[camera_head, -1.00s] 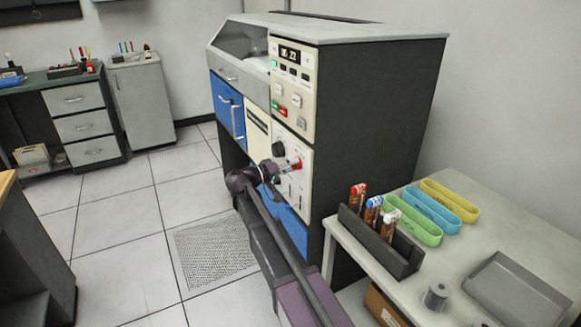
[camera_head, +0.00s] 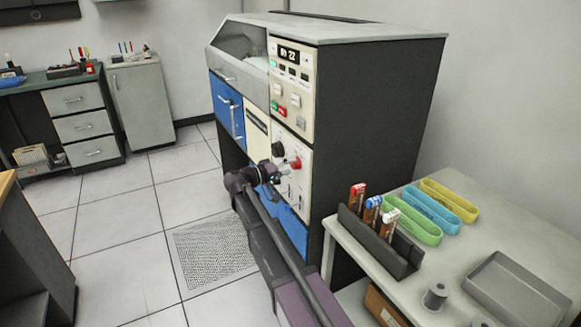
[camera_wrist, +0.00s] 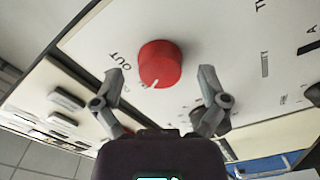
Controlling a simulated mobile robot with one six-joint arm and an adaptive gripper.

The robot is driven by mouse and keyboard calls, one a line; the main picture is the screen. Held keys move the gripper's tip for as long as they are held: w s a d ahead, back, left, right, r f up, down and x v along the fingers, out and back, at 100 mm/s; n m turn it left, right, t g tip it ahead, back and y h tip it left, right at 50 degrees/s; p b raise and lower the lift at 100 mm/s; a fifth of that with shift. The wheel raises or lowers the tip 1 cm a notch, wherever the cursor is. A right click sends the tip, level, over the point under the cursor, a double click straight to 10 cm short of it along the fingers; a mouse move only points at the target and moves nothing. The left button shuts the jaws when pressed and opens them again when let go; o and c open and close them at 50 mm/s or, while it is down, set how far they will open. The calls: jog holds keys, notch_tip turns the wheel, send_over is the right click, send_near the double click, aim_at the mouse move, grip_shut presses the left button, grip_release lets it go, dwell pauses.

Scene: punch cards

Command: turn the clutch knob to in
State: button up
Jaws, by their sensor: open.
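The red clutch knob (camera_wrist: 160,64) sits on the cream panel, with the label OUT beside it at its left. A white mark on the knob points down toward my gripper in the wrist view. The IN label cannot be made out. My gripper (camera_wrist: 160,82) is open, with one finger on each side just below the knob, apart from it and empty. In the head view the red knob (camera_head: 296,164) shows on the lower front panel of the machine, and my gripper (camera_head: 280,172) is close in front of it.
A black knob (camera_head: 278,149) sits above and left of the red one. The upper panel (camera_head: 292,85) has a display and buttons. A table (camera_head: 450,240) at the right holds a dark rack (camera_head: 380,245) of bottles and coloured trays. The floor at left is open.

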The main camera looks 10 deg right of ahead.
jog(key=v, duration=1.1)
jog(key=shift+a, duration=0.3)
jog(key=shift+s, duration=0.1)
jog(key=s+d+f+n+g+y, duration=0.1)
jog(key=s+d+f+g+y, duration=0.3)
jog(key=s+d+f+y, duration=0.65)
jog(key=s+d+f+n+g+y, duration=0.1)
jog(key=s+f+y, duration=0.25)
jog(key=s, duration=0.35)
jog(key=s+f+g+y, duration=0.1)
jog(key=s+f+y, duration=0.25)
jog(key=s, duration=0.35)
notch_tip(320, 180, up, 17)
jog(key=p, duration=1.8)
jog(key=shift+s+d+r, duration=0.2)
jog(key=shift+d, duration=0.05)
dwell(0.9)
